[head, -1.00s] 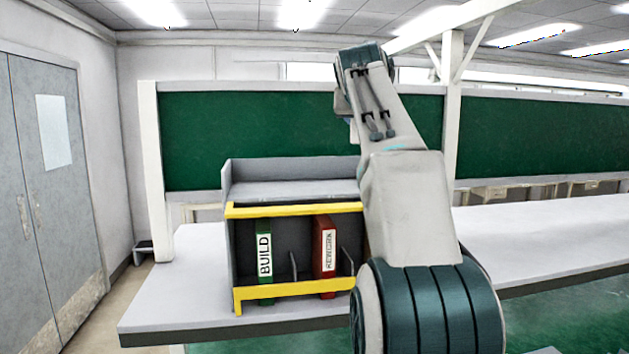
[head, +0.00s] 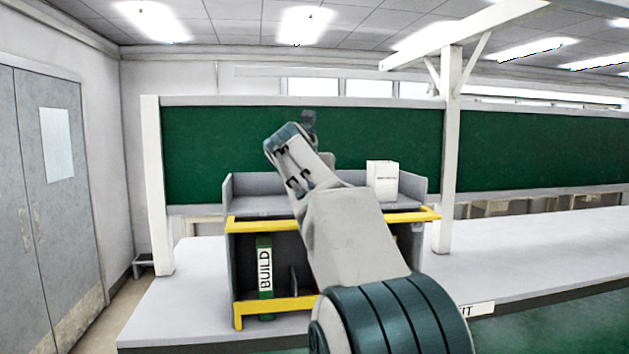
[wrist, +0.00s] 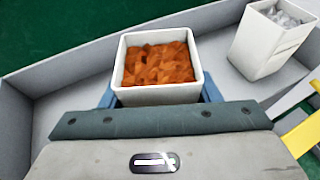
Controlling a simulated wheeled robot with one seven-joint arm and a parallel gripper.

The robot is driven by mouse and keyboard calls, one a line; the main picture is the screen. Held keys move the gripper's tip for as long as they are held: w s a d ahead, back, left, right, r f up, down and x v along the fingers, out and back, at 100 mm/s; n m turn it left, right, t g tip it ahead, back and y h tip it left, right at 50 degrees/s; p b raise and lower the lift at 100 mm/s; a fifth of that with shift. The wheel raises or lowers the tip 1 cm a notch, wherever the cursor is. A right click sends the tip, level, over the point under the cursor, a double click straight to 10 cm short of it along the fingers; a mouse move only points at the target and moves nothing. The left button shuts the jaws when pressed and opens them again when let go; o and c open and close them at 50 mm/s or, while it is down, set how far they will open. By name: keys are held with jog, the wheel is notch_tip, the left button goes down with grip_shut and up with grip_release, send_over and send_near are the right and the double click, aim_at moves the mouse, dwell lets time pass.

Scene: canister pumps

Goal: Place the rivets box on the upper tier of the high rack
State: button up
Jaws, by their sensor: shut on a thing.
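The rivets box (wrist: 157,95) is a white open-topped box filled with copper-coloured pieces; no label on it shows. In the wrist view my gripper (wrist: 160,97) is shut on it, with a blue finger at each side. The box is upright over the upper tier; I cannot tell whether it touches the tier floor. The high rack (head: 245,190) is a grey rack with yellow edge bars, standing on the bench. Its upper tier (wrist: 70,105) has low grey walls. In the head view my arm hides the held box and the gripper fingers.
A second white box (head: 382,181) with grey contents stands on the upper tier's right side, right of the held box in the wrist view (wrist: 268,42). A green BUILD binder (head: 265,278) stands in the lower tier. The upper tier's left part looks clear.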

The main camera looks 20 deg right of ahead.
jog(key=shift+f, duration=0.55)
jog(key=shift+f, duration=0.1)
jog(key=o, duration=1.3)
jog(key=shift+c, duration=0.2)
jog(key=shift+s, duration=0.1)
jog(key=b+v, duration=0.3)
jog(key=v, duration=0.9)
